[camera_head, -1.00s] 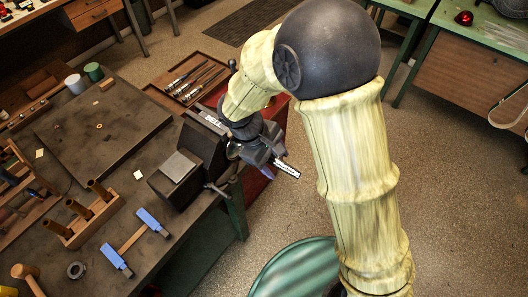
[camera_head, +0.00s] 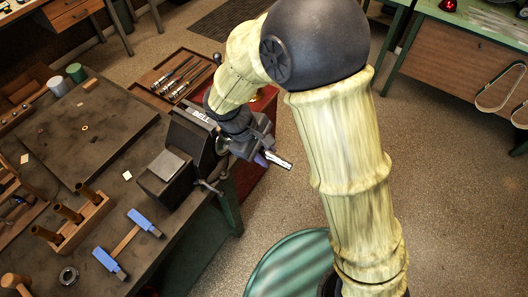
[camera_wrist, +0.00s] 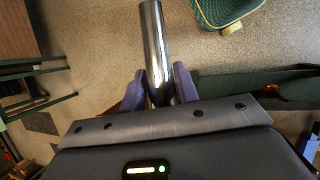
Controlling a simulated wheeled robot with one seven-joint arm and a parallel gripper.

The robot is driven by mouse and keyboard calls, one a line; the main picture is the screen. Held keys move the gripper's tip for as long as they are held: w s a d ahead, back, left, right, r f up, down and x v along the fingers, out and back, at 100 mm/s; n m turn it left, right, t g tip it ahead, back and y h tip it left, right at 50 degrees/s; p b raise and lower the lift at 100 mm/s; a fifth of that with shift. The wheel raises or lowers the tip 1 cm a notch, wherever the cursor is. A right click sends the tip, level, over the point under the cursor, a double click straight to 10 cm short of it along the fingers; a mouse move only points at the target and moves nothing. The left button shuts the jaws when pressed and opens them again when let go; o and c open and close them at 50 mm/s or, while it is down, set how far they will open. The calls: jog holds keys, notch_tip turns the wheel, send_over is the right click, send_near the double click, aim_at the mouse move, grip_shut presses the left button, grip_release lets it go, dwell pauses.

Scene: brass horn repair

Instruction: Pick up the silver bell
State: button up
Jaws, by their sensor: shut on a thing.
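In the wrist view the silver bell (camera_wrist: 155,45) shows as a shiny, narrow metal tube. The purple fingers of my gripper (camera_wrist: 162,85) are shut on it, one on each side. The tube runs away from the palm; its lower end is hidden behind the gripper body, and no flare is visible. In the head view my gripper (camera_head: 264,157) is at the right side of the vise, by the bench edge, and a small bright part of the bell (camera_head: 280,162) sticks out to the right. My wrist hides the rest.
The dark vise (camera_head: 180,150) stands on the workbench (camera_head: 105,265) close left of my gripper. A blue-ended hammer (camera_head: 125,243), a wooden peg rack (camera_head: 78,225) and a tool tray (camera_head: 172,75) lie around it. A red cabinet (camera_head: 262,108) is behind.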

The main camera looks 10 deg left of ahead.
jog(key=s+d+b, duration=0.1)
jog(key=s+d, duration=0.1)
jog(key=d, duration=0.3)
jog(key=s+d+b, duration=0.2)
jog(key=d, duration=0.4)
jog(key=s+d+b, duration=0.2)
jog(key=s+d, duration=0.1)
jog(key=d, duration=0.2)
jog(key=shift+d, duration=0.35)
jog(key=shift+a+r, duration=0.1)
jog(key=shift+w+a, duration=0.25)
jog(key=shift+a, duration=0.3)
jog(key=shift+w+a, duration=0.25)
jog(key=shift+a, duration=0.3)
